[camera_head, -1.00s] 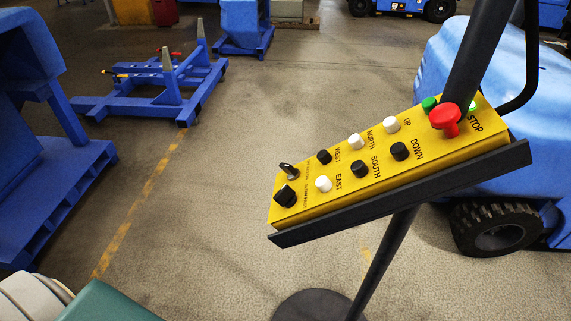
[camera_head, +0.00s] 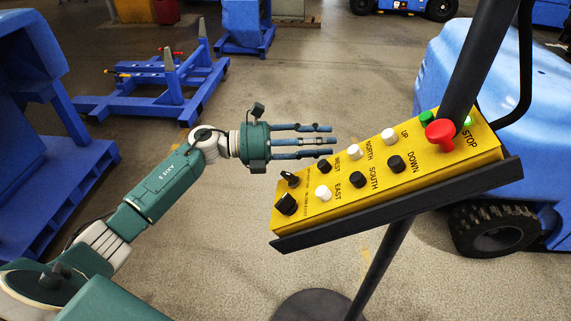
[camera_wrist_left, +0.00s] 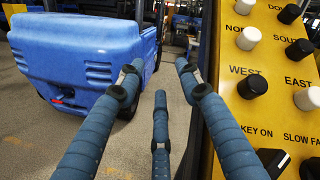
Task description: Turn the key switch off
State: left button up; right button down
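The yellow control box (camera_head: 330,207) is tilted on a dark stand. The key switch (camera_head: 290,178) is a small black knob at its left end, above another black knob. In the left wrist view, the key switch (camera_wrist_left: 272,161) sits under the label KEY ON at the lower right; its exact turn is hard to tell. My left gripper (camera_head: 329,141) has its three fingers spread and empty. It is above and behind the box's left end in the head view, apart from the switch. In the left wrist view, the box lies right of the fingers. My right gripper is not in view.
The box also carries white and black buttons, a red stop button (camera_head: 440,134) and a dark lower ledge (camera_head: 400,207). A dark post (camera_head: 482,55) rises at its right end. A blue vehicle (camera_head: 435,70) stands behind.

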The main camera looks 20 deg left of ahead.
pick_arm(q)
jog(key=s+r+m+g, duration=0.1)
jog(key=s+r+m, duration=0.1)
jog(key=s+r+m+g+y, duration=0.1)
jog(key=r+m, duration=0.1)
jog(key=m, duration=0.1)
jog(key=s+d+r+m+g, duration=0.1)
jog(key=s+r+m+g, duration=0.1)
jog(key=m, duration=0.1)
jog(key=shift+s+r+y, duration=0.1)
jog(key=shift+s+y, duration=0.2)
jog(key=s+a+r+m+g+y, duration=0.1)
jog(key=s+m+y, duration=0.2)
jog(key=s+m, duration=0.1)
jog(key=m+y+p, duration=0.2)
jog(key=m+y, duration=0.3)
jog(key=y, duration=0.1)
send_near(285, 172)
jog(key=p+x, duration=0.2)
jog(key=x, duration=0.6)
jog(key=shift+w+d+f+p, duration=0.1)
jog(key=shift+d+f+p, duration=0.05)
jog(key=shift+d+p, duration=0.2)
jog(key=shift+w+d+f, duration=0.1)
jog(key=shift+d+f, duration=0.05)
jog(key=shift+f, duration=0.2)
grip_shut()
